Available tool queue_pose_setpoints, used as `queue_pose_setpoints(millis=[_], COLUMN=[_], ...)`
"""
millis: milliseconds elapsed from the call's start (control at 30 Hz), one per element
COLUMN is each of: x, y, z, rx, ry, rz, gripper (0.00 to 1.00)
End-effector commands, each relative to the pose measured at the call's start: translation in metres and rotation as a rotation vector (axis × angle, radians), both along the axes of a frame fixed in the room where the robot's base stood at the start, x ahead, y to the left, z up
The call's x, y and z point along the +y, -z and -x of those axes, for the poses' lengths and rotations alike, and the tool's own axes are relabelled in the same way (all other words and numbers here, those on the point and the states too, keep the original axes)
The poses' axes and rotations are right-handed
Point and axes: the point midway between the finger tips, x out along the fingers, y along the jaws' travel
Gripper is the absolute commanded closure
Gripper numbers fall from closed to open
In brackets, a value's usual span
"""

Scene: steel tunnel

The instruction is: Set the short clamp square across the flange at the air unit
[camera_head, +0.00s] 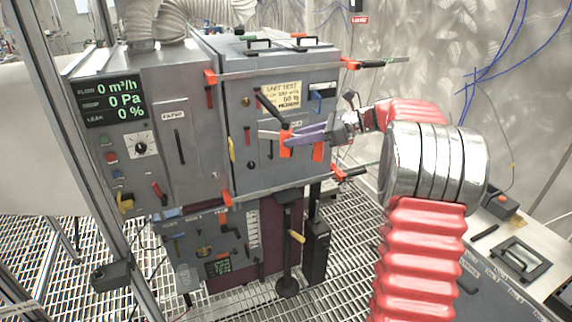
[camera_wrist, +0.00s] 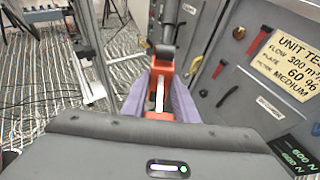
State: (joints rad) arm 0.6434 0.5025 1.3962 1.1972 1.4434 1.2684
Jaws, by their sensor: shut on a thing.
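The short clamp, with orange jaws (camera_head: 286,149), a pale bar and a black handle, is held in front of the air unit (camera_head: 215,120). My gripper (camera_head: 296,137) has purple fingers shut on it. In the wrist view the clamp (camera_wrist: 159,88) sits between the fingers (camera_wrist: 158,98), its bar running away from me. The upright flange seam (camera_head: 222,130) between the unit's two grey housings lies left of the clamp. The clamp appears apart from the seam; its exact distance from the unit's face is hard to tell.
Long clamps span the unit along the top (camera_head: 285,70) and bottom (camera_head: 282,187), their orange jaws and handles sticking out at the right. A yellow label (camera_head: 281,97) is on the front. A black post (camera_head: 287,240) stands below. A bench (camera_head: 510,250) is at right.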

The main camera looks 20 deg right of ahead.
Motion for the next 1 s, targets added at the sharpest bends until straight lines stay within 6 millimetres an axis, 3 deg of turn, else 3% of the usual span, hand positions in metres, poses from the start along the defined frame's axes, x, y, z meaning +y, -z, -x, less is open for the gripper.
queue_pose_setpoints(millis=[100, 467, 767, 1000], x=[-0.013, -0.040, -0.055, -0.059], y=[-0.035, -0.126, -0.203, -0.262], z=[0.004, 0.029, 0.067, 0.108], rx=[-0.009, -0.009, -0.009, -0.009], ry=[-0.008, -0.036, -0.046, -0.035], rz=[0.003, 0.004, 0.005, 0.006], gripper=[1.00, 1.00, 1.00, 1.00])
